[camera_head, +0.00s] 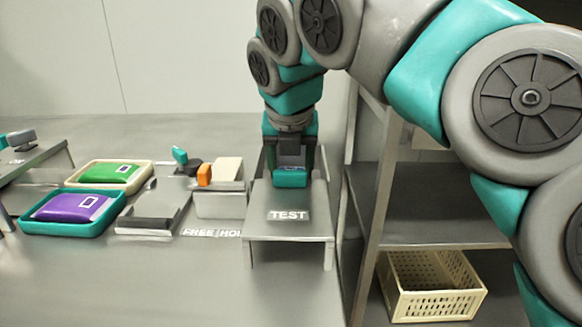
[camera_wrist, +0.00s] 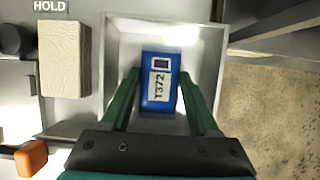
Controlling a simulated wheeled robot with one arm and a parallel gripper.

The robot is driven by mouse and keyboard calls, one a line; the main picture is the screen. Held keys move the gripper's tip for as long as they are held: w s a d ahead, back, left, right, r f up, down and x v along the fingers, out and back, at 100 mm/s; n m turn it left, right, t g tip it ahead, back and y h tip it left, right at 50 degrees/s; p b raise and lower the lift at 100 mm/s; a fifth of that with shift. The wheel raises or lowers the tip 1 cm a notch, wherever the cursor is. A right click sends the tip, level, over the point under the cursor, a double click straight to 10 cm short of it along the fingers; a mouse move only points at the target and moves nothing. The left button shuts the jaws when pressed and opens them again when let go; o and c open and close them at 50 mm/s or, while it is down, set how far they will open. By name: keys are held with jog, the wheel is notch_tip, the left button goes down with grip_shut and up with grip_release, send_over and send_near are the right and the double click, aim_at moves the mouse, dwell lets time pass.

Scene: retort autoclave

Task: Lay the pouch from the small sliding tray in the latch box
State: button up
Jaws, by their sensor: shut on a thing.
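My gripper (camera_wrist: 160,80) has its green fingers on the two long sides of a blue thing labelled T372 (camera_wrist: 160,66), and it is shut on it. The blue thing is flat, with a white label and a dark square. Around it, in the wrist view, are the pale grey walls of a square tray (camera_wrist: 213,35).
A green pouch (camera_head: 110,173) lies in a cream tray, and a purple pouch (camera_head: 70,208) in a teal tray (camera_head: 35,226). A cream block (camera_wrist: 65,60) stands left of my gripper, near an orange part (camera_wrist: 31,158). A shelf rack with a cream crate (camera_head: 435,303) is at right.

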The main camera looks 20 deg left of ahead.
jog(key=o, duration=1.4)
jog(key=shift+c, duration=0.2)
jog(key=p+v, duration=0.1)
jog(key=v, duration=1.1)
jog(key=shift+p, duration=0.3)
jog(key=shift+r, duration=0.1)
